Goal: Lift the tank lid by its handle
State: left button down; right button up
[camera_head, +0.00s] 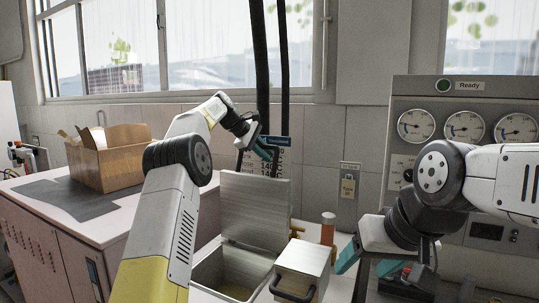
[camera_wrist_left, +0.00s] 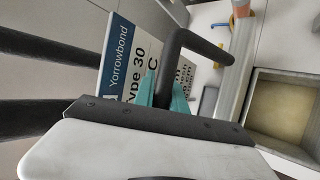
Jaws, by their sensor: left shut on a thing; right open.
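The metal tank (camera_head: 215,268) stands open on the counter, with pale contents inside. It also shows at the right of the left wrist view (camera_wrist_left: 255,88). Its flat metal lid (camera_head: 255,208) is raised upright along the tank's back edge. My left gripper (camera_head: 264,150) is above the lid's top edge. In the left wrist view its teal fingertips (camera_wrist_left: 165,95) are shut on the black bent handle (camera_wrist_left: 190,42). The handle is mostly hidden in the head view. My right gripper (camera_head: 365,262) is open and empty, to the right of the tank.
A smaller metal box (camera_head: 303,262) with a black handle stands right of the tank, near an orange cylinder (camera_head: 328,230). A cardboard box (camera_head: 115,163) sits on the left cabinet. Black vertical pipes (camera_head: 262,60) and a sign (camera_wrist_left: 125,65) are behind. A gauge panel (camera_head: 465,95) stands right.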

pick_arm(q)
jog(key=shift+a+f, duration=0.15)
jog(key=shift+f, duration=0.55)
jog(key=c, duration=1.4)
grip_release()
jog(key=shift+w, duration=0.1)
jog(key=shift+o, duration=0.2)
jog(key=v, duration=0.8)
jog(key=shift+r, duration=0.2)
